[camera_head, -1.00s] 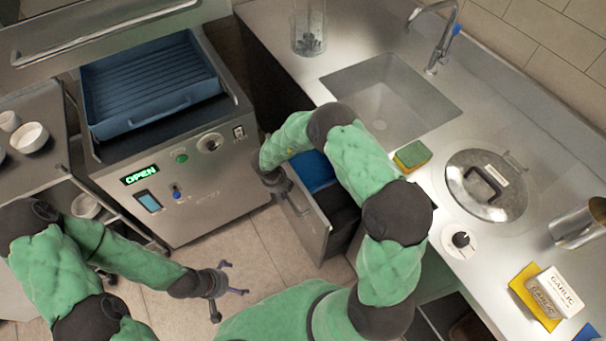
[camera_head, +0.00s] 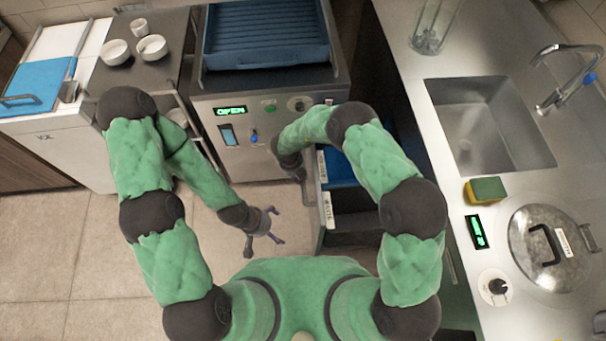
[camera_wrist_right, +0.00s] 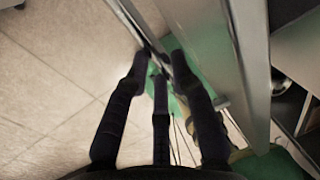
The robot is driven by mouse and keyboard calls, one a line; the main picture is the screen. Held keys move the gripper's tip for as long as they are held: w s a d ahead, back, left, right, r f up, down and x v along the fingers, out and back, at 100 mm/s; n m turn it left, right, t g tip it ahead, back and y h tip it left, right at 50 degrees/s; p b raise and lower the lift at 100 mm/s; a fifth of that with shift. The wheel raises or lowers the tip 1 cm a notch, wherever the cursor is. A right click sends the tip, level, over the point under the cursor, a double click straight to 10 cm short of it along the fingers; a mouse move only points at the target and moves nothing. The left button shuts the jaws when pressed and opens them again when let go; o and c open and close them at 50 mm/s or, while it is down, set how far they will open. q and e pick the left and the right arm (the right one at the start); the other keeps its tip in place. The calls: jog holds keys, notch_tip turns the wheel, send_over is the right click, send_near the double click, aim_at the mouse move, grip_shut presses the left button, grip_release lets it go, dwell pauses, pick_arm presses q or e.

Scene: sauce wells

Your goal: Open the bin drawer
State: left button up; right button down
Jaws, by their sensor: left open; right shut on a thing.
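The bin drawer (camera_head: 321,196) stands pulled out from the counter on the right, with label strips along its front's top edge. A blue bin (camera_head: 343,170) and a darker space show inside it, partly hidden by my right arm. My right gripper (camera_head: 301,176) is at the outer side of the drawer front, shut on its handle. In the right wrist view the fingers (camera_wrist_right: 160,70) close around the handle bar (camera_wrist_right: 133,18), beside the metal drawer front (camera_wrist_right: 225,60). My left gripper (camera_head: 268,227) is open and empty above the floor, left of the drawer.
A machine (camera_head: 245,135) with a green OPEN display and a blue tray (camera_head: 265,40) stands beyond the drawer. The steel counter (camera_head: 450,190) with sink (camera_head: 487,135), sponge (camera_head: 486,190) and lidded pot (camera_head: 550,245) lies right. The tiled floor (camera_head: 100,255) at left is clear.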

jog(key=c, duration=1.1)
grip_release()
jog(key=shift+o, duration=0.2)
notch_tip(320, 180, up, 12)
jog(key=a, duration=0.2)
jog(key=shift+a+f, duration=0.15)
jog(key=shift+s, duration=0.1)
